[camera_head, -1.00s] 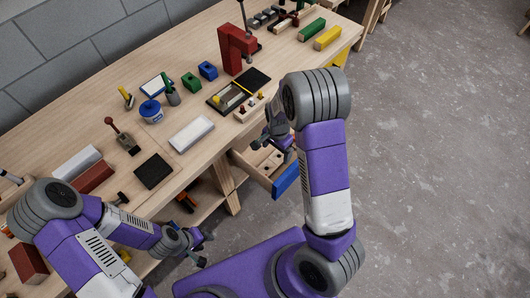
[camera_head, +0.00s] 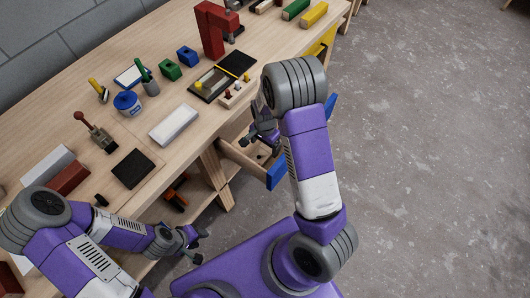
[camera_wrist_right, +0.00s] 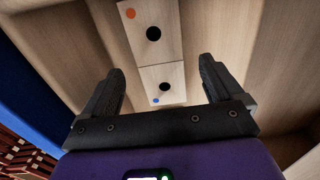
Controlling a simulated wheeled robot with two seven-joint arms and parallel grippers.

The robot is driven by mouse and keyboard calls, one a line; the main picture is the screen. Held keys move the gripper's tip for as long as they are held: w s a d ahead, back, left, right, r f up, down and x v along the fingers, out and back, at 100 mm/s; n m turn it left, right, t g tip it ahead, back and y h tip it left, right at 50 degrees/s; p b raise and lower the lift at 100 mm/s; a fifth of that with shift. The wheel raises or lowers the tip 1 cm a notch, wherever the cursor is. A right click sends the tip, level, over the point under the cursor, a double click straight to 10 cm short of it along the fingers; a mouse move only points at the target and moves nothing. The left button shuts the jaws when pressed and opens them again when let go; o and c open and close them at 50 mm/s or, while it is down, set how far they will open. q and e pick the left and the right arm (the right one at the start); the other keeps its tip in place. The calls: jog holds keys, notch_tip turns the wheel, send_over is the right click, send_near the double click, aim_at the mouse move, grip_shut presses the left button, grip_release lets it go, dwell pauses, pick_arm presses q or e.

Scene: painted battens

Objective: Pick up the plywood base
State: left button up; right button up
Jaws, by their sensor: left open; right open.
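In the right wrist view, two pale plywood pieces (camera_wrist_right: 152,32) lie end to end in an open drawer, or one piece with a seam. The farther part has an orange dot and a dark hole; the nearer part (camera_wrist_right: 164,88) has a blue dot and a dark hole. I cannot tell which is the plywood base. My right gripper (camera_head: 264,137) is open and empty above the drawer; in its wrist view the fingers (camera_wrist_right: 159,80) stand on either side of the nearer part, apart from it. My left gripper (camera_head: 191,242) is open and empty, low beside the bench front.
The drawer's blue front (camera_head: 277,174) is pulled out from the workbench; its wooden side wall (camera_wrist_right: 225,35) is close to my right fingers. The bench top holds a red clamp-like tool (camera_head: 212,30), a white block (camera_head: 173,124) and a black mat (camera_head: 133,169). Open floor lies to the right.

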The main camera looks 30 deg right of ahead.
aim_at(265, 150)
notch_tip(265, 150, down, 4)
jog(key=shift+d+b, duration=0.1)
jog(key=shift+b, duration=0.5)
jog(key=shift+c, duration=0.4)
jog(key=c, duration=1.1)
jog(key=shift+r, duration=0.15)
